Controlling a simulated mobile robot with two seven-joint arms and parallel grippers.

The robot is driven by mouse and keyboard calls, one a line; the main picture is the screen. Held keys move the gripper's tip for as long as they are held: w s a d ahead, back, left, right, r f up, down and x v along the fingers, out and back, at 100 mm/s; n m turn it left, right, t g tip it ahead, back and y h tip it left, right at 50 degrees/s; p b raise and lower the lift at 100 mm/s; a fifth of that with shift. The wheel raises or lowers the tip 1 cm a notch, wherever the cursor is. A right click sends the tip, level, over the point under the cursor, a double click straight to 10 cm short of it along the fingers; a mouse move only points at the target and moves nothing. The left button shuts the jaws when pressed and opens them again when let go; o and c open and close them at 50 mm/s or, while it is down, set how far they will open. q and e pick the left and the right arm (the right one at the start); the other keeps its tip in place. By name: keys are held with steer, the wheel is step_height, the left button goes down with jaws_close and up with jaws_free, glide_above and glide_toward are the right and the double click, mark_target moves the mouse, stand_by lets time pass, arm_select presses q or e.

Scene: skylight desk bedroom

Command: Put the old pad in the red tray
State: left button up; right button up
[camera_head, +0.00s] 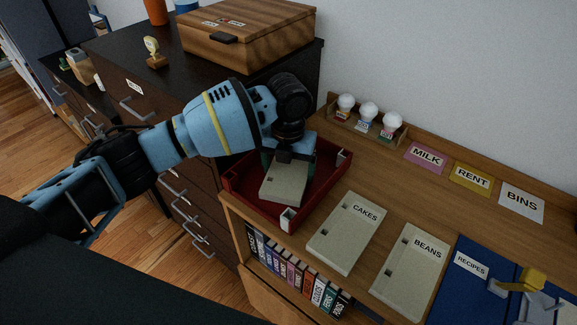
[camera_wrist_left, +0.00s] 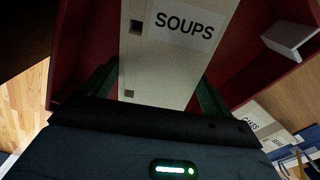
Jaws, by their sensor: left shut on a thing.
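My left gripper (camera_head: 287,162) is over the red tray (camera_head: 250,200), pointing down, and shut on a grey pad (camera_head: 284,187). In the left wrist view the pad (camera_wrist_left: 170,50) carries a SOUPS label and sits between the two fingers. The pad is within the outline of the tray, whose red walls show around it in the left wrist view. I cannot tell whether the pad touches the tray floor. The gripper hides the pad's far end. My right gripper is not in view.
Grey pads labelled CAKES (camera_head: 347,235) and BEANS (camera_head: 412,272) lie right of the tray. A blue RECIPES binder (camera_head: 468,290) is at the lower right. A rack with white-topped jars (camera_head: 368,120) stands behind. A wooden box (camera_head: 250,35) sits on the dark dresser.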

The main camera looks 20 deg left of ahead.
mark_target(289, 171)
arm_select(q)
steer(key=o, duration=1)
steer(key=shift+f, duration=0.1)
steer(key=shift+c, duration=0.2)
step_height(289, 171, up, 12)
